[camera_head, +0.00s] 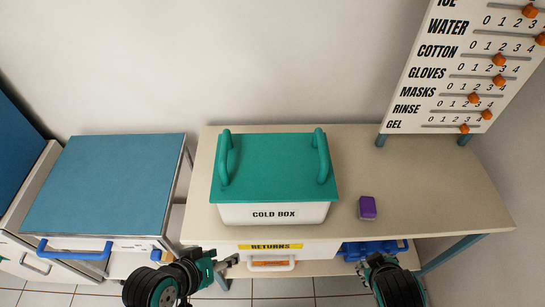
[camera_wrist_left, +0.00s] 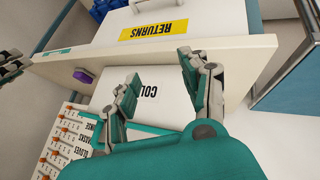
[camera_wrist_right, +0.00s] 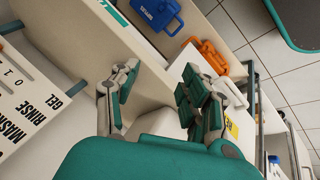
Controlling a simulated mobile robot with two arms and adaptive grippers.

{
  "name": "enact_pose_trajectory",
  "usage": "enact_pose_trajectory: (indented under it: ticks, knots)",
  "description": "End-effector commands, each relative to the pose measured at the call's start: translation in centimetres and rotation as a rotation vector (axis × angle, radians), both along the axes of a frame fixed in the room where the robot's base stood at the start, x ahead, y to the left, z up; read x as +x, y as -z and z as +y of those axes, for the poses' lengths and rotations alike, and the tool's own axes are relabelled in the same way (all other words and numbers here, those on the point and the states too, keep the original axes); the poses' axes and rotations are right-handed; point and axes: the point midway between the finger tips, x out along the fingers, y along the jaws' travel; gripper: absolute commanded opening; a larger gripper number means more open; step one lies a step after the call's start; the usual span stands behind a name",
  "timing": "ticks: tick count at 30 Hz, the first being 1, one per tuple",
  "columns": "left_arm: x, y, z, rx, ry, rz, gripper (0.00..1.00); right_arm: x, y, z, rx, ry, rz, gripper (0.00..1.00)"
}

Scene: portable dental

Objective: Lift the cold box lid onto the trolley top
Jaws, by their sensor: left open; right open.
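The cold box (camera_head: 272,214) is white and stands on the beige table. Its teal lid (camera_head: 270,165) lies flat on it, with an upright handle (camera_head: 225,158) on the left and another (camera_head: 321,157) on the right. The trolley (camera_head: 105,185), with a bare blue top, stands left of the table. My left gripper (camera_head: 222,264) is open and empty in front of the table, below the box's front left. In the left wrist view its open fingers (camera_wrist_left: 163,88) show before the box. My right gripper (camera_head: 370,264) is open and empty near the table's front right edge; its fingers (camera_wrist_right: 160,92) are apart.
A purple block (camera_head: 367,207) sits on the table right of the box. Under the tabletop are a returns drawer (camera_head: 270,254) and a blue case (camera_head: 372,248). A slider board (camera_head: 462,80) stands at the back right. A blue handle (camera_head: 74,250) projects from the trolley's front.

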Motion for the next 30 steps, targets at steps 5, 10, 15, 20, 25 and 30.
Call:
enact_pose_trajectory:
  ticks: [5,10,15,20,25,30]
  knots:
    - [1.9,-5.0,-5.4,-0.403,-0.139,-0.085,0.46,2.2,-3.0,-1.7,-0.298,-0.199,-0.105,0.46]
    - [3.6,-9.9,-8.7,-0.878,-0.339,-0.088,0.46,4.7,-5.9,-1.8,-0.663,-0.45,-0.186,0.46]
    - [5.7,-14.1,-7.8,-1.501,-0.685,0.004,0.46,7.0,-9.6,1.4,-1.188,-0.811,-0.251,0.46]
    - [6.6,-13.9,-4.0,-1.978,-1.038,0.11,0.46,7.6,-11.9,6.6,-1.651,-1.11,-0.276,0.46]
    - [6.4,-11.8,-0.9,-2.244,-1.292,0.156,0.46,7.2,-12.5,10.6,-1.952,-1.286,-0.283,0.46]
    - [6.2,-11.0,0.1,-2.319,-1.374,0.163,0.46,7.0,-12.6,11.8,-2.047,-1.336,-0.284,0.46]
